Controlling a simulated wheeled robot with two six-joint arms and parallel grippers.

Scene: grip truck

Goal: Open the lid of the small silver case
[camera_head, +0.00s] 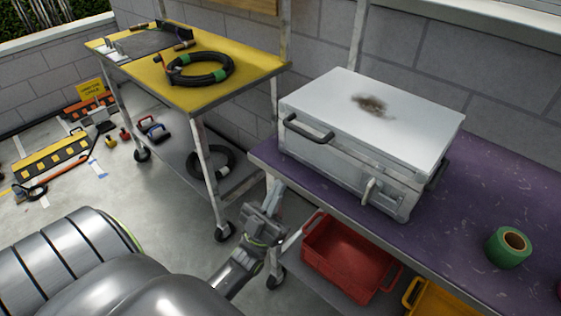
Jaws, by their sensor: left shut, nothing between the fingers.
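The small silver case (345,160) sits on the purple-topped bench (490,190) with its lid (400,115) closed. The lid top has a dark brown smudge. A dark handle (309,130) is on the left part of its front face, and a pale latch-like piece (369,191) is on the right part. My left gripper (272,195) is shut and empty, in front of the bench's left front corner, below and left of the case and apart from it. My right gripper is not in view.
A green tape roll (508,247) stands on the bench at right. A red bin (345,262) and a yellow bin (430,298) are below. A yellow-topped cart (215,92) with a coiled black cable (201,69) stands at left. Floor between is clear.

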